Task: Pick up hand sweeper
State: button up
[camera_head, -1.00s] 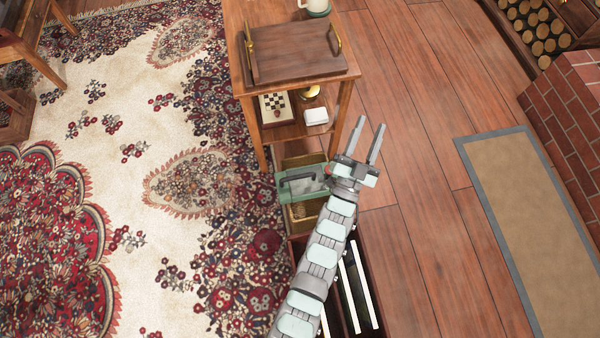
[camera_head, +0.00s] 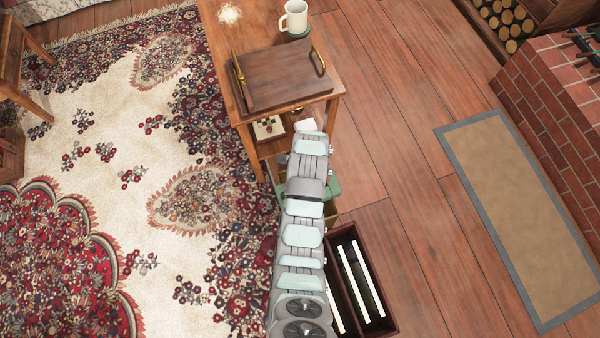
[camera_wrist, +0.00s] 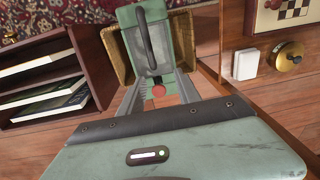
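The hand sweeper looks to be the green box-shaped thing (camera_wrist: 137,32) with a dark bar handle and a round red knob, at the top middle of the wrist view. It rests over a wicker basket. My gripper (camera_wrist: 158,88) is open, its two grey fingers pointing at the sweeper's near end, one on each side of the red knob. Whether the fingers touch it I cannot tell. In the head view my arm covers most of the sweeper (camera_head: 332,188) and hides the gripper.
A dark wooden rack (camera_head: 383,323) with books stands in front of the basket. A wooden side table (camera_head: 335,94) with a tray (camera_head: 285,73) and a white mug (camera_head: 296,17) stands behind. A white box (camera_wrist: 246,64) and brass pot (camera_wrist: 289,57) are close on the right.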

jog(key=shift+s+a+g, duration=0.15)
jog(key=shift+s+g, duration=0.15)
jog(key=shift+s, duration=0.25)
notch_tip(320, 180, down, 10)
jog(key=b, duration=0.4)
jog(key=shift+s+f, duration=0.1)
jog(key=shift+f, duration=0.15)
jog(key=shift+r, duration=0.1)
jog(key=shift+c, duration=0.3)
grip_shut()
dwell(0.4)
